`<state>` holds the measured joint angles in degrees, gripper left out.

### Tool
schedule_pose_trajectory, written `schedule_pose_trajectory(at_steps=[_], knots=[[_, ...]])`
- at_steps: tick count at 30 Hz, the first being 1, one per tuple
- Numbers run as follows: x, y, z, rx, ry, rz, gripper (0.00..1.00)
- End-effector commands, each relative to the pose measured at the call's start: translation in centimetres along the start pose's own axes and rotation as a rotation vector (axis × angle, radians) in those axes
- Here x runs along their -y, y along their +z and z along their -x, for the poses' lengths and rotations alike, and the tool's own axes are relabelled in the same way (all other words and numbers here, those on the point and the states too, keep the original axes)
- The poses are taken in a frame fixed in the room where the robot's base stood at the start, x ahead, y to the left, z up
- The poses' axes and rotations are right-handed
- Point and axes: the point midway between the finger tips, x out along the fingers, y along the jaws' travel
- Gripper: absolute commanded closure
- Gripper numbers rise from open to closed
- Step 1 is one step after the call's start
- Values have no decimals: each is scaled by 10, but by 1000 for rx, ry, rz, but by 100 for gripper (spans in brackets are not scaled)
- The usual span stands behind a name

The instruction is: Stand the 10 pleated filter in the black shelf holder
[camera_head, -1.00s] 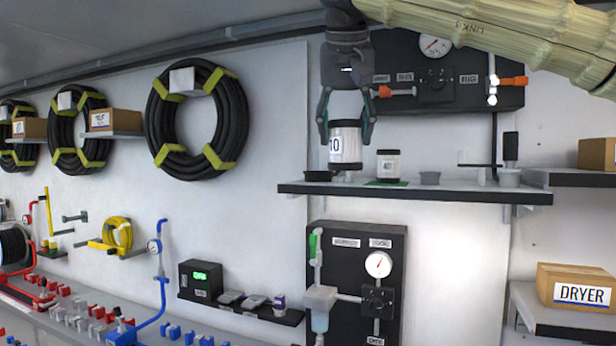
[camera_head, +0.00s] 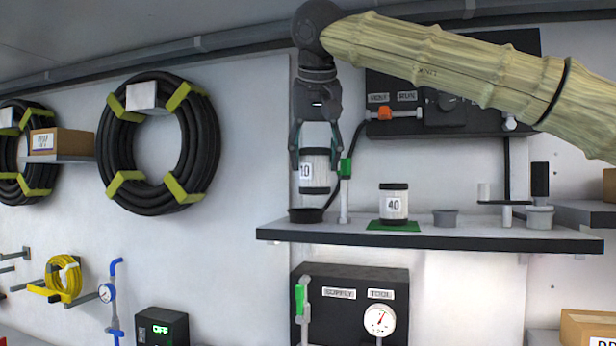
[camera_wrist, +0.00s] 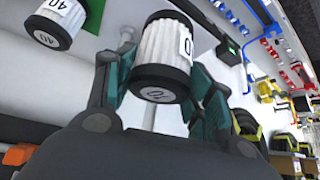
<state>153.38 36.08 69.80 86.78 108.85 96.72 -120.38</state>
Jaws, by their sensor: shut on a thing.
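The 10 pleated filter (camera_head: 314,172) is white with black end caps and a "10" label. It is upright or nearly so in the head view. My gripper (camera_head: 315,160) is shut on its sides. The filter also shows between the fingers in the wrist view (camera_wrist: 163,48). A round black holder (camera_head: 306,216) sits at the left end of the shelf. The filter hangs above it, slightly to its right in the picture, with a gap below the filter. The holder cannot be made out in the wrist view.
A post with a green clip (camera_head: 345,168) stands close to the right of the held filter. A hose coil (camera_head: 160,143) hangs at left.

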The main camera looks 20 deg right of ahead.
Motion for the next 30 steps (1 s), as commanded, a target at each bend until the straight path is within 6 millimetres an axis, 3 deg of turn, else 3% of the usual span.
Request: schedule_pose_trajectory(at_steps=[1, 6, 15, 20, 25, 27, 30], knots=[[2, -14, -10, 9, 5, -1, 72], [7, -44, -40, 14, 7, 1, 72], [5, -76, -62, 7, 6, -4, 72], [6, -80, -74, 10, 8, -1, 72], [8, -70, -91, 13, 6, 2, 72], [8, -66, -97, 12, 6, 1, 81], [8, -62, -102, 11, 6, 0, 81]])
